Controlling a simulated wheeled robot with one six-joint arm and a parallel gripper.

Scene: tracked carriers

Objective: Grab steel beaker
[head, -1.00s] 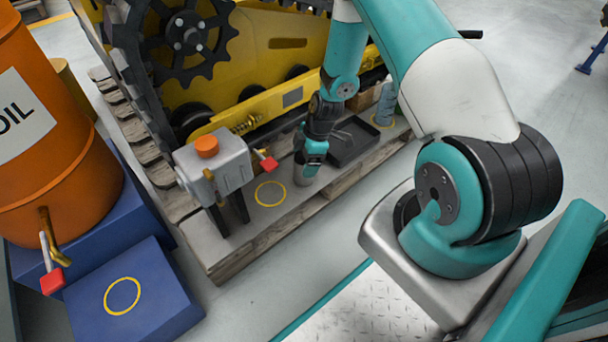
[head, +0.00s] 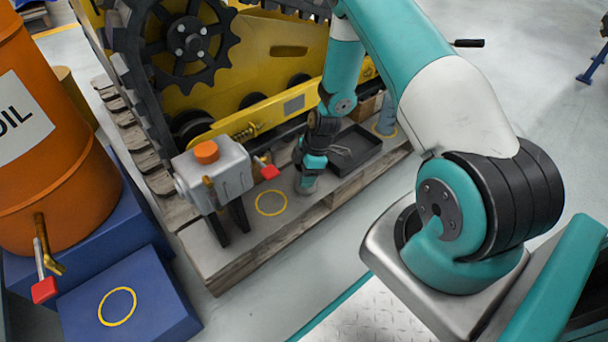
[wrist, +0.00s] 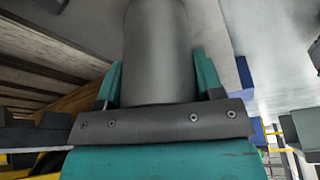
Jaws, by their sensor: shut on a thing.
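The steel beaker (wrist: 157,55) is a plain grey cylinder that fills the upper middle of the wrist view. My gripper (wrist: 156,80) is shut on it, with a teal finger on each side. In the head view my gripper (head: 309,176) is low over the wooden platform, between the yellow ring and the black tray. The beaker's lower part (head: 305,188) shows just below the fingers there. I cannot tell whether its base touches the platform.
A grey tank with an orange cap (head: 228,172) and red-handled tap stands left of a yellow ring (head: 271,203). A black tray (head: 354,150) lies to the right. An orange oil drum (head: 50,190) and blue block (head: 135,300) with another ring are at left.

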